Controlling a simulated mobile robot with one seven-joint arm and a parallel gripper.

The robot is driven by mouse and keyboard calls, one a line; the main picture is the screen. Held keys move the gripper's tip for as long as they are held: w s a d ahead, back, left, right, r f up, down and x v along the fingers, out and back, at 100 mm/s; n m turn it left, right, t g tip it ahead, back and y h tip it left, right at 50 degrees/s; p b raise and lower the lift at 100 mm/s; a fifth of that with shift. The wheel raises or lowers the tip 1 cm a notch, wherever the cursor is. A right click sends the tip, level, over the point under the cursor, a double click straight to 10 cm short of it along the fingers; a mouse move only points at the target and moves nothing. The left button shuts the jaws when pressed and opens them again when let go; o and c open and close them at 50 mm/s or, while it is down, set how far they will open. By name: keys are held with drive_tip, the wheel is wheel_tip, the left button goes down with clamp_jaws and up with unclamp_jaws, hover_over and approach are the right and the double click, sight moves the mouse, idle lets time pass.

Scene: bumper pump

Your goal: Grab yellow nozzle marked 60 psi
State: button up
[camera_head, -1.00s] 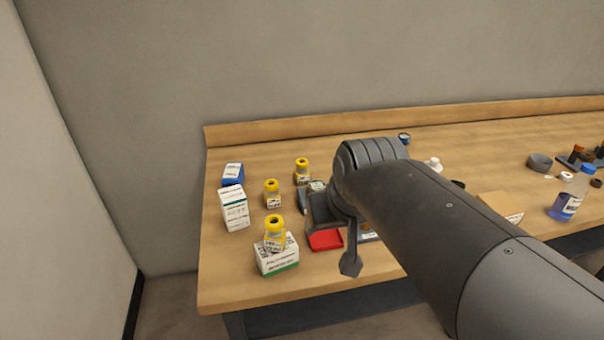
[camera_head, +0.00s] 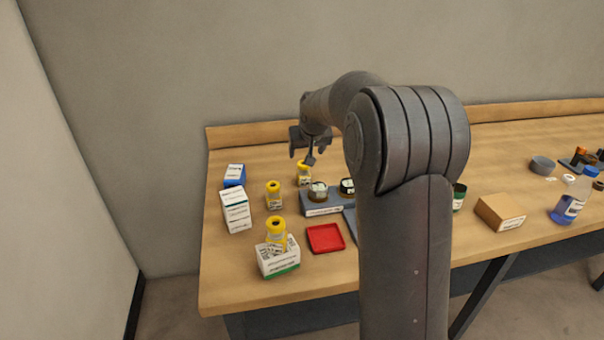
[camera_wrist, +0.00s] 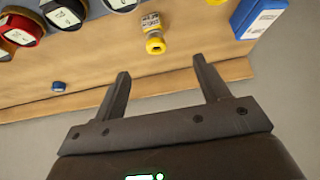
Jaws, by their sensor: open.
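Three yellow-topped nozzles with clear, white-labelled bodies show in the head view: a far one (camera_head: 303,174), a middle one (camera_head: 273,194) and a near one (camera_head: 276,233) on a white box. I cannot read 60 psi on any label. My gripper (camera_head: 311,153) is at the far nozzle, above or behind it, and partly covers its top. In the wrist view my open gripper (camera_wrist: 162,82) has nothing between its fingers. One nozzle (camera_wrist: 153,35) lies ahead of the gap between the fingertips, apart from them. A second yellow top (camera_wrist: 216,2) is cut off at the upper edge.
A blue box (camera_head: 234,175) and a white box (camera_head: 235,209) stand left of the nozzles. A grey-blue holder (camera_head: 322,210) with round gauges and a red tray (camera_head: 325,238) are to the right. The wooden back ledge (camera_head: 250,133) runs behind.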

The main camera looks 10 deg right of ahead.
hover_over(303, 170)
drive_tip(key=s, duration=0.2)
wheel_tip(303, 170, down, 7)
drive_tip(key=x, duration=1.1)
drive_tip(key=shift+s+d+f, duration=0.2)
drive_tip(key=shift+s+d, duration=0.15)
drive_tip(key=c, duration=1.2)
